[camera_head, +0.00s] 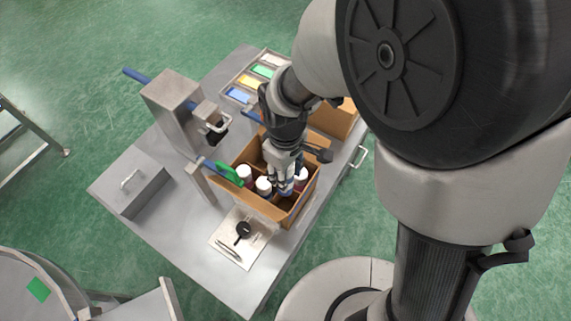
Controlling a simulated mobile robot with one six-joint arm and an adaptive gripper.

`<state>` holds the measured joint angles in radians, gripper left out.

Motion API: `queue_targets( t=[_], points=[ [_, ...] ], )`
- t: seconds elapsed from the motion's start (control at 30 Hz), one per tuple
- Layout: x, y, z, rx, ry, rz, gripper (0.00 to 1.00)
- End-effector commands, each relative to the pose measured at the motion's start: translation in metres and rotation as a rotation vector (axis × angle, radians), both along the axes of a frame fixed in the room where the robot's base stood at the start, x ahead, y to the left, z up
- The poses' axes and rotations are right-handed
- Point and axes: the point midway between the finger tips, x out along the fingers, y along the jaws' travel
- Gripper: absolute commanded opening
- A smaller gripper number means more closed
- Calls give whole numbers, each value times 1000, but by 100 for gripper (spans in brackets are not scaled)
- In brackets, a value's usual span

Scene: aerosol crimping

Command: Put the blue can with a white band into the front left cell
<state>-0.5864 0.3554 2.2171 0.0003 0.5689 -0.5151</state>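A cardboard box (264,207) with divided cells stands on the grey metal table. White-topped cans stand in it: one at the left (244,173), one in the middle (264,186) and one at the right (301,175). My gripper (285,187) points down into the box between the middle and right cans. Some blue shows at its fingertips, but I cannot tell whether this is the blue can with a white band or part of the gripper. My arm and the box wall hide part of the cells. I cannot see whether the fingers are open or shut.
A grey press (175,112) with a blue lever stands behind and left of the box. A tray of coloured bins (250,80) lies at the back. A second cardboard box (333,119) is behind my wrist. A white sheet (232,240) with a black tool lies in front.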

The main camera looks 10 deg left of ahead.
Motion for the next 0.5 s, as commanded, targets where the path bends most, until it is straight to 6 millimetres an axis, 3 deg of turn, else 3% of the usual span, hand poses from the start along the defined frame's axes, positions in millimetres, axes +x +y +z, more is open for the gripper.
queue_targets(
  t=[0.27,0.5],
  points=[
    [-2,2,-12,0,0,14,0],
    [-2,2,-34,-1,0,13,0]
  ],
)
